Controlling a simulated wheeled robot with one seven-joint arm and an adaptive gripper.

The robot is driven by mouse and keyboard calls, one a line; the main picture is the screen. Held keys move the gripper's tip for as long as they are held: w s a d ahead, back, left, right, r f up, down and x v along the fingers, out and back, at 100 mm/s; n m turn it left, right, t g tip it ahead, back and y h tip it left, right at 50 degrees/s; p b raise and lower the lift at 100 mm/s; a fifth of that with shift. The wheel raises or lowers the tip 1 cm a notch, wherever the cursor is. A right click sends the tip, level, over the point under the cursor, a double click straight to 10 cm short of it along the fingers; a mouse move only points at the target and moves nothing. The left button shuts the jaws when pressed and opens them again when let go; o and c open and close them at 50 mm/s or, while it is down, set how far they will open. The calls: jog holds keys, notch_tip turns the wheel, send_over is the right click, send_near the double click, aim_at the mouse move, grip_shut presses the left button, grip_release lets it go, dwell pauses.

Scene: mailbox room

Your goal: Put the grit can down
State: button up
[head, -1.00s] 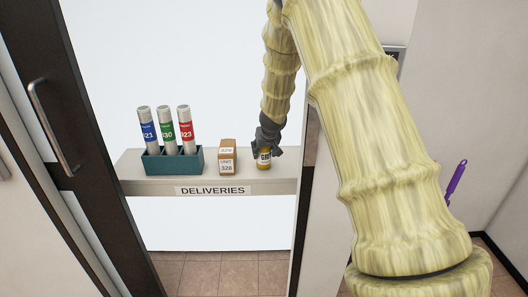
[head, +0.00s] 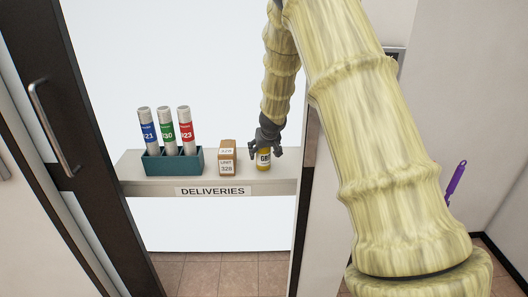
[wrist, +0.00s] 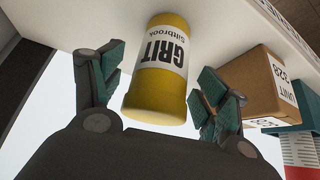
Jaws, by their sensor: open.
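The grit can (head: 263,160) is yellow with a white label reading GRIT. It stands upright on the deliveries shelf (head: 285,187), near the shelf's right end. In the wrist view the can (wrist: 155,92) is between my two fingers, with a visible gap on each side. My gripper (head: 265,150) is open around the can; it also shows in the wrist view (wrist: 160,85). Part of the can's upper end is hidden by the gripper in the head view.
A brown box (head: 227,158) labelled UNIT 328 stands just left of the can. Further left is a teal rack (head: 175,162) with three tubes in blue, green and red. A dark door frame (head: 95,120) borders the left side.

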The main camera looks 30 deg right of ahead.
jog(key=v, duration=1.2)
jog(key=s+a+f+n+g, duration=0.1)
jog(key=s+a+f, duration=0.2)
jog(key=s+f, duration=0.6)
jog(key=s+a+f+g+h, duration=0.15)
jog(key=s+a+f, duration=0.25)
jog(key=f, duration=0.8)
jog(key=s+a+f+n+g+y, duration=0.1)
jog(key=s+a+f+g, duration=0.15)
jog(key=s+f, duration=0.65)
jog(key=s+a+f+y, duration=0.1)
jog(key=s+a+f, duration=0.4)
jog(key=s, duration=0.3)
jog(key=s+a+f+n, duration=0.1)
jog(key=s+a+f, duration=0.3)
jog(key=s+a, duration=0.2)
jog(key=s+a+f+g+y, duration=0.1)
jog(key=s+a+f, duration=0.4)
jog(key=s, duration=0.5)
jog(key=shift+a+f+n+y, duration=0.3)
jog(key=shift+a+y, duration=0.05)
jog(key=shift+s, duration=0.1)
